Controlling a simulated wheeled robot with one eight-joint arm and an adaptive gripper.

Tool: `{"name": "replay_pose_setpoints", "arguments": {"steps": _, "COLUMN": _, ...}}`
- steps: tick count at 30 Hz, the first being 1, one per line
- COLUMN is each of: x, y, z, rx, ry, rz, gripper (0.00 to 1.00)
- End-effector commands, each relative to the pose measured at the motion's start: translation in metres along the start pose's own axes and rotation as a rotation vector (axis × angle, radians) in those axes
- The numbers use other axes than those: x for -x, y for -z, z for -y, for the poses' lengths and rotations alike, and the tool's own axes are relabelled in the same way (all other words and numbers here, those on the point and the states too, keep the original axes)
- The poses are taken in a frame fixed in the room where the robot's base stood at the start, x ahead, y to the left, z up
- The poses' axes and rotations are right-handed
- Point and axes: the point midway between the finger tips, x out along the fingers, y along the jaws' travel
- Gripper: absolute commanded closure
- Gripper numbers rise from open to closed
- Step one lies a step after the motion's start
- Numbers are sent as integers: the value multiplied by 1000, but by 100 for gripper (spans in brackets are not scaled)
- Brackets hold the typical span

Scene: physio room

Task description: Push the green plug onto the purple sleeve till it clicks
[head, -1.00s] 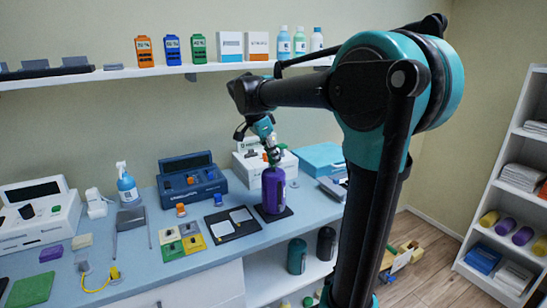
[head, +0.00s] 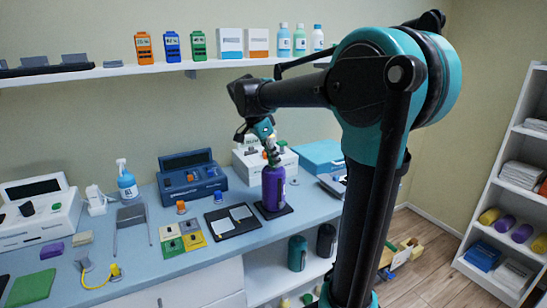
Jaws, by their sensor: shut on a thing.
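The purple sleeve (head: 272,190) stands upright on a dark square base (head: 263,214) near the right end of the blue bench. My gripper (head: 271,150) is directly above the sleeve, pointing down, at its top end. It is shut on the green plug (head: 272,161), of which only a small bit shows between the fingers and the sleeve top. The plug is at the sleeve's top, but whether it is seated cannot be told at this size.
A dark tray with white cards (head: 231,222) lies left of the sleeve. A blue case (head: 191,178) and a white device (head: 262,158) stand behind. Coloured square pads (head: 183,238) lie further left. A blue box (head: 319,157) is at the right rear.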

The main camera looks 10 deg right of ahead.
Motion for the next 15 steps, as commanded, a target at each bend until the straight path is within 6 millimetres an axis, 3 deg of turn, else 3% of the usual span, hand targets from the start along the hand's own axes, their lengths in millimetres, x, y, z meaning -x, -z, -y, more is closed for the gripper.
{"name": "replay_pose_setpoints", "arguments": {"steps": 15, "x": -6, "y": -3, "z": 0, "rx": 0, "ry": 0, "rz": 0, "gripper": 93}}
